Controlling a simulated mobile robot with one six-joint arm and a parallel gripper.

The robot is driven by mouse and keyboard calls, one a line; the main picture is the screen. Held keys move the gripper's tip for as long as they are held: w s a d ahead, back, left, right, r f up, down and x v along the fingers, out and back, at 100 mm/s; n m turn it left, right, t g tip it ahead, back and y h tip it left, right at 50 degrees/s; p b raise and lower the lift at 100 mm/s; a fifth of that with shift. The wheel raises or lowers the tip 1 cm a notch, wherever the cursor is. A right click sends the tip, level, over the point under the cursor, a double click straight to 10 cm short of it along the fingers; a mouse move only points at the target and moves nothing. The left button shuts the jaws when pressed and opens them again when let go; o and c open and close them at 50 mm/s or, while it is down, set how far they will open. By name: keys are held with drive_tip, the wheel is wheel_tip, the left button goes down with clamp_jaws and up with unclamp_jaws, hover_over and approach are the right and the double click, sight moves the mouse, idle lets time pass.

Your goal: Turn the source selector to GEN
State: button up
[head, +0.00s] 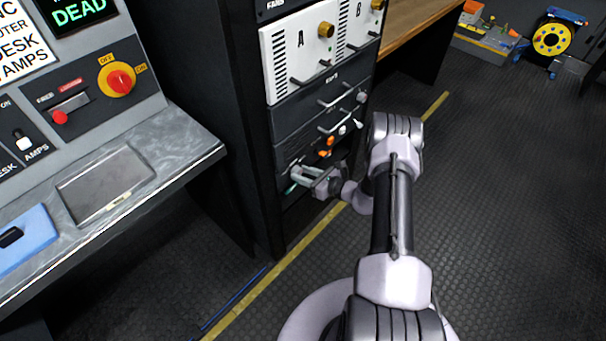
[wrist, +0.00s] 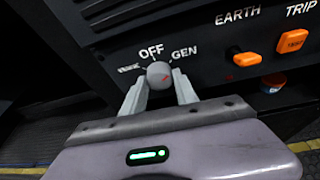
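Contact is hard to tell. In the head view my gripper (head: 298,180) is at the low rack panel and hides the knob.
To the right of the selector are an orange EARTH switch (wrist: 245,58) and an orange TRIP switch (wrist: 292,41), with a red-and-blue round fitting (wrist: 273,83) below. Handled rack units (head: 325,101) are above.

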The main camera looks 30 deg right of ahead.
drive_tip(key=o, duration=0.4)
drive_tip(key=shift+o, duration=0.2)
drive_tip(key=p+v, duration=0.6)
drive_tip(key=v, duration=1.1)
drive_tip(key=shift+s+d+r, duration=0.1)
drive_tip(key=shift+r, duration=0.05)
